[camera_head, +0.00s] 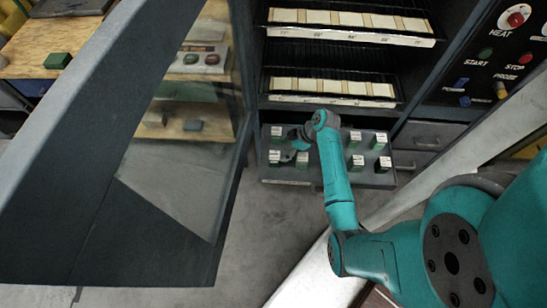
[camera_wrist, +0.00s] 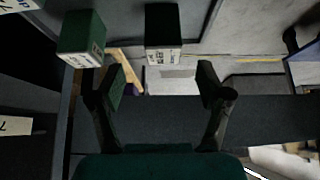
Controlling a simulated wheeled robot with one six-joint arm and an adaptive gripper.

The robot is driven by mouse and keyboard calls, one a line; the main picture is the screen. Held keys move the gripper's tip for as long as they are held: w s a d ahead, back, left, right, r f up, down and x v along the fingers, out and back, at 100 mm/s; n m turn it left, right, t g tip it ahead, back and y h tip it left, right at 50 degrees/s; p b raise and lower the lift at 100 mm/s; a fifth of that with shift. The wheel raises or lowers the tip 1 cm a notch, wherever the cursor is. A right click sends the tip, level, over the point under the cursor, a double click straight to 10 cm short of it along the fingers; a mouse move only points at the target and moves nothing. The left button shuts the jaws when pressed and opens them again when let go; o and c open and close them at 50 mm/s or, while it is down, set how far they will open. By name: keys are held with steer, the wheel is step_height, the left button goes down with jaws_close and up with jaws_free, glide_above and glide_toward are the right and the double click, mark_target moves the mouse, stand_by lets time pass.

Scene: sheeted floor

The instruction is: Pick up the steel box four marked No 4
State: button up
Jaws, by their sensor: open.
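Several small dark green boxes with white labels stand on a grey tray (camera_head: 330,178) below the shelves in the head view. Their labels are too small to read there, so I cannot tell which is No 4. My gripper (camera_head: 297,144) is over the left group, close to a front box (camera_head: 302,160). In the wrist view my gripper (camera_wrist: 160,82) is open and empty. One labelled green box (camera_wrist: 163,35) lies ahead of the gap between the fingers, and another green box (camera_wrist: 82,38) is to its left, near the left finger. Their marks are not legible.
Two black shelves (camera_head: 340,98) with pale tiles are above the tray. An open framed glass door (camera_head: 150,215) fills the left. A control panel (camera_head: 490,60) with knobs is at right. A wooden bench (camera_head: 50,45) is behind the door. Bare floor lies in front.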

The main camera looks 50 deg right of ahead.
mark_target(276, 155)
steer(key=shift+a+x, duration=0.15)
steer(key=shift+x, duration=1.65)
steer(key=shift+a+x, duration=0.1)
steer(key=shift+x, duration=1.7)
steer(key=shift+r, duration=0.2)
jaws_close()
